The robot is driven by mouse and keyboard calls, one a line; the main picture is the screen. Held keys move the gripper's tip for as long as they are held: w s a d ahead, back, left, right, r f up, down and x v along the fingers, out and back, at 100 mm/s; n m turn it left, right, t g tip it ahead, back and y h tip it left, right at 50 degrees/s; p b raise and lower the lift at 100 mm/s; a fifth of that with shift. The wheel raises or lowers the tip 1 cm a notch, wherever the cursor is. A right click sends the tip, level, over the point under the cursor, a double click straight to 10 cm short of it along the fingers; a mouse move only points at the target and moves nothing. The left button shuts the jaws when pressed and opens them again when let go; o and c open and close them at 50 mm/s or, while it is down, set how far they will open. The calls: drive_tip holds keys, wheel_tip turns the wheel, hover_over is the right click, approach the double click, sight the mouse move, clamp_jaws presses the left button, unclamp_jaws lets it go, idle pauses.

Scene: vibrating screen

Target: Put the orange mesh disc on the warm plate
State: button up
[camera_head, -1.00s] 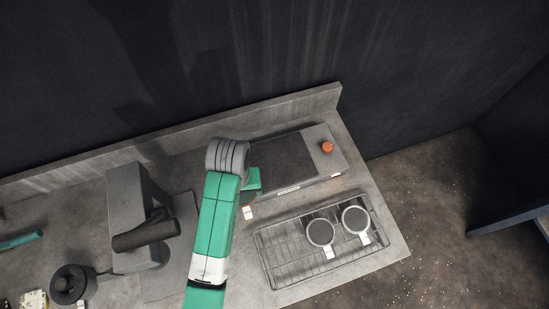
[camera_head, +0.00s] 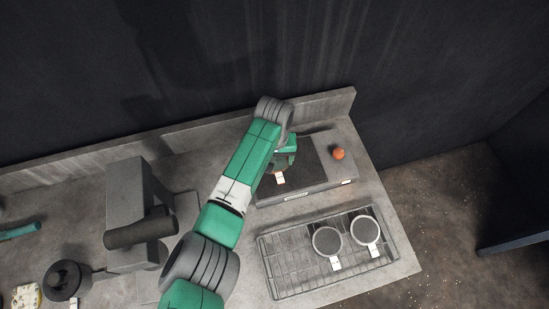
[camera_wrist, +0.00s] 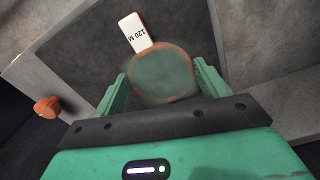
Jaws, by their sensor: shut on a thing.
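The orange mesh disc (camera_wrist: 162,74) has an orange rim, a greenish-grey mesh and a white tag reading "120 M". In the wrist view it sits between the two green fingers of my gripper (camera_wrist: 163,84), which is shut on it. The warm plate (camera_head: 308,166) is a grey box with a dark flat top and an orange knob. In the head view my gripper (camera_head: 284,155) is over the plate's left part, with the disc's white tag (camera_head: 280,178) showing. My arm partly hides the disc and the plate's left end. I cannot tell whether the disc touches the plate.
A wire rack (camera_head: 290,270) in front of the plate holds two grey-rimmed mesh discs (camera_head: 327,241) (camera_head: 365,230). A grey machine with a dark cylinder (camera_head: 140,233) stands left of my arm. A low wall (camera_head: 345,103) runs behind the plate.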

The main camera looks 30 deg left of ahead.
drive_tip(key=shift+r, duration=0.1)
drive_tip(key=shift+f, duration=0.25)
drive_tip(key=o, duration=1)
drive_tip(key=shift+c, duration=0.2)
wheel_tip(320, 180, up, 12)
drive_tip(key=p, duration=0.2)
drive_tip(key=shift+r, duration=0.25)
